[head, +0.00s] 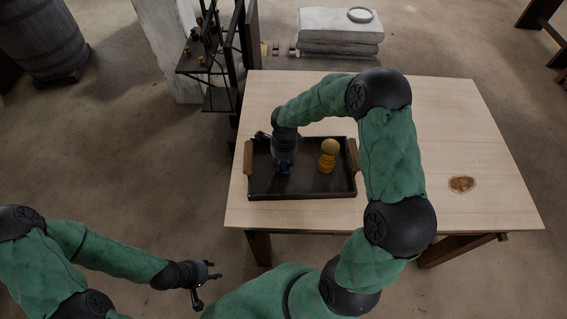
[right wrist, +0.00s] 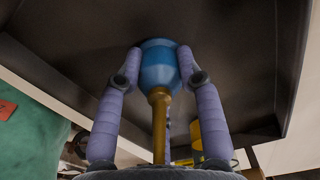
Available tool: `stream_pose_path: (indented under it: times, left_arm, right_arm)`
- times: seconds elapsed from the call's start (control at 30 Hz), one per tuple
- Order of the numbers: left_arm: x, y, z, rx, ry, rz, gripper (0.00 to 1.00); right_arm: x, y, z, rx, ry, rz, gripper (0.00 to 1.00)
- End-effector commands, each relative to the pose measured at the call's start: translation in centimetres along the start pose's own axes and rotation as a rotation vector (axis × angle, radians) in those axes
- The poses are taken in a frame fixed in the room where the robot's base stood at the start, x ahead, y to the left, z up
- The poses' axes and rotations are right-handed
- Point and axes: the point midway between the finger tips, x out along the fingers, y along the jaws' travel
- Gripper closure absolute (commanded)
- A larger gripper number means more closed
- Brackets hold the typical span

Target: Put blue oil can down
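The blue oil can (head: 283,169) is low at the left part of the dark tray (head: 315,192). In the right wrist view the blue can (right wrist: 158,70) sits between my two fingers, its brass spout (right wrist: 159,115) pointing toward the camera. My right gripper (head: 283,163) reaches down from above, and its fingers (right wrist: 159,62) press on both sides of the can. Whether the can's base touches the tray floor cannot be told. My left gripper (head: 209,286) is open and empty, off the table at the lower left.
A yellow can-like object with a tan round top (head: 328,157) stands right of the blue can in the tray. The tray has wooden handles (head: 353,156). A dark rack (head: 217,70) stands behind.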

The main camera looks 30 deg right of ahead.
Motion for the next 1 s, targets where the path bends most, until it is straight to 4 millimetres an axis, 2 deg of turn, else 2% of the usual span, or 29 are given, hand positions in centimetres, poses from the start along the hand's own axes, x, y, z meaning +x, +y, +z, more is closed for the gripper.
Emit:
stream_pose_path:
  times: [0.03,0.07,0.1,0.53,0.67,1.0]
  left_arm:
    - [0.0,0.0,0.0,0.0,0.0,0.0,0.6]
    - [0.0,0.0,0.0,0.0,0.0,0.0,0.6]
    - [0.0,0.0,0.0,0.0,0.0,0.0,0.6]
    - [-0.6,0.2,0.0,0.0,0.0,0.0,0.6]
    - [-1.0,0.4,0.0,0.0,0.0,0.0,0.6]
    - [-2.6,0.9,0.1,0.0,0.0,0.0,0.6]
  right_arm:
    - [0.0,0.0,0.0,0.0,0.0,0.0,0.49]
    - [0.0,0.0,0.0,0.0,0.0,0.0,0.41]
    - [0.0,0.0,0.0,0.0,0.0,0.0,0.4]
    - [-0.5,0.0,0.0,0.0,0.0,0.0,0.4]
    - [-2.6,-0.1,0.1,0.001,-0.002,-0.005,0.4]
    - [-9.4,-0.1,0.1,0.0,-0.001,-0.003,0.4]
